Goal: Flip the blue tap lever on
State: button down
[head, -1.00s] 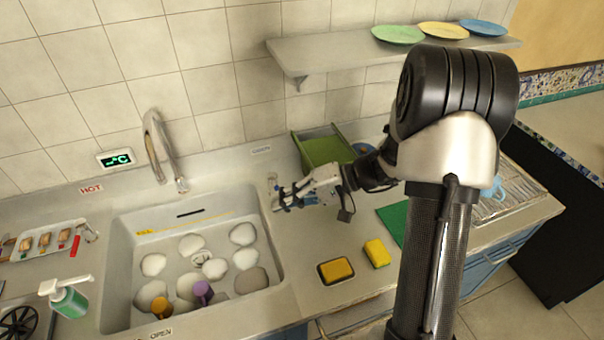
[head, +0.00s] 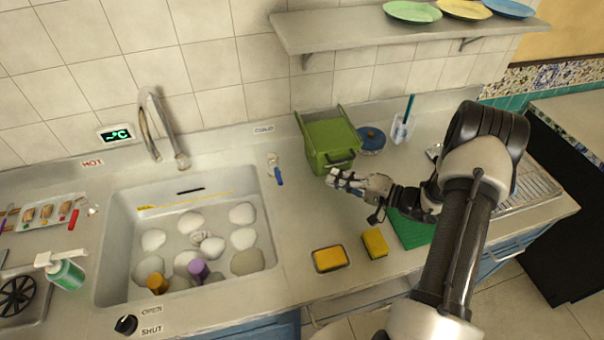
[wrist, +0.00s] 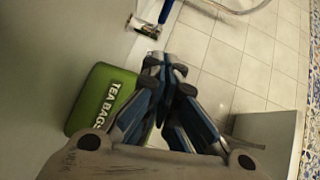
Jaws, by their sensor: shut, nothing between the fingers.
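The blue tap lever (head: 278,176) is on the counter just right of the sink, below the COLD label. Its blue handle points toward the front of the counter. The curved faucet (head: 160,128) stands behind the sink, and I see no water at its spout. My gripper (head: 334,179) is shut and empty, to the right of the lever and clear of it, in front of the green box (head: 330,140). In the wrist view my shut fingers (wrist: 168,85) show beside the green box marked TEA BAGS (wrist: 103,98).
Two yellow sponges (head: 375,243) lie in front of my gripper. A brush holder (head: 401,128) stands at the back right. Counter between lever and gripper is clear.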

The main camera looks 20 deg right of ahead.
jog(key=b, duration=0.2)
send_near(276, 170)
jog(key=w, duration=0.2)
jog(key=w+d, duration=0.1)
jog(key=w, duration=0.1)
jog(key=shift+d+f, duration=0.1)
jog(key=shift+f, duration=0.1)
jog(key=shift+s+a+f, duration=0.1)
jog(key=shift+a, duration=0.5)
jog(key=shift+s+a+f, duration=0.1)
jog(key=shift+a, duration=0.45)
jog(key=shift+a+f, duration=0.1)
jog(key=shift+a, duration=0.4)
jog(key=shift+a, duration=0.1)
